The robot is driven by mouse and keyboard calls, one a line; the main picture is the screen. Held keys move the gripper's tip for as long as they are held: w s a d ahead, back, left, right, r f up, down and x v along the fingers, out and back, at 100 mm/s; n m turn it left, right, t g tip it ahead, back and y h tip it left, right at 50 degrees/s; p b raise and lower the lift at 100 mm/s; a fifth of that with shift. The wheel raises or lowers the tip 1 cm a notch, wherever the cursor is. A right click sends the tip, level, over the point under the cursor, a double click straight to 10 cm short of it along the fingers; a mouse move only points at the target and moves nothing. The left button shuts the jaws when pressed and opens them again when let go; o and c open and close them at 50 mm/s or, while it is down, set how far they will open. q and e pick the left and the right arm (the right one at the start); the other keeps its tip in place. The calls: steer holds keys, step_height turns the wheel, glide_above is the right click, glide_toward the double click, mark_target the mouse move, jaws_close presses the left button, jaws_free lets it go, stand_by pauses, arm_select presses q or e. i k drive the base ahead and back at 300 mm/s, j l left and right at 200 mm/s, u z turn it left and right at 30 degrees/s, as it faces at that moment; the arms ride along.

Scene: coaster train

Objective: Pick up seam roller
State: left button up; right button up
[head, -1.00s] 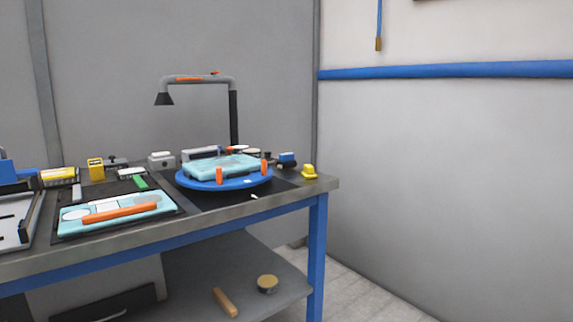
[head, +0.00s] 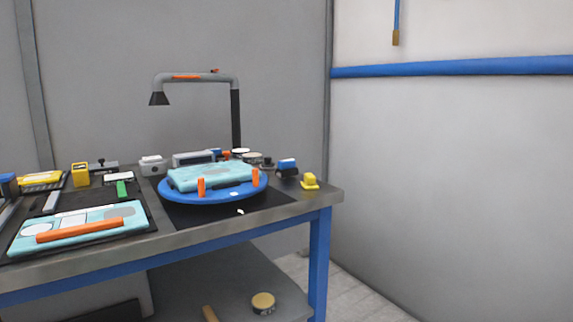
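I cannot tell for certain which item is the seam roller. A small blue and dark item (head: 287,167) stands at the back right of the workbench, just right of the round blue turntable (head: 172,194). A small yellow item (head: 310,181) sits beside it near the bench's right corner. Several more small items, too small to name, stand behind the turntable. Neither of my grippers is in the head view.
The workbench (head: 270,219) has a blue leg (head: 319,262) at its right end. A grey lamp arm (head: 236,120) rises behind the turntable. A teal panel with an orange bar (head: 80,229) lies front left. A tin (head: 263,303) sits on the lower shelf.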

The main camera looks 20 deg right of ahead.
mark_target(288, 167)
steer(key=i+l+u, duration=0.1)
steer(key=l, duration=0.35)
steer(key=i+l+u, duration=0.1)
steer(key=l, duration=0.35)
steer(key=i+l+u, duration=0.1)
steer(key=i+l, duration=0.15)
steer(key=l, duration=0.2)
steer(key=i+l+u, duration=0.1)
steer(key=l, duration=0.35)
steer(key=i+l+u, duration=0.1)
steer(key=l, duration=0.35)
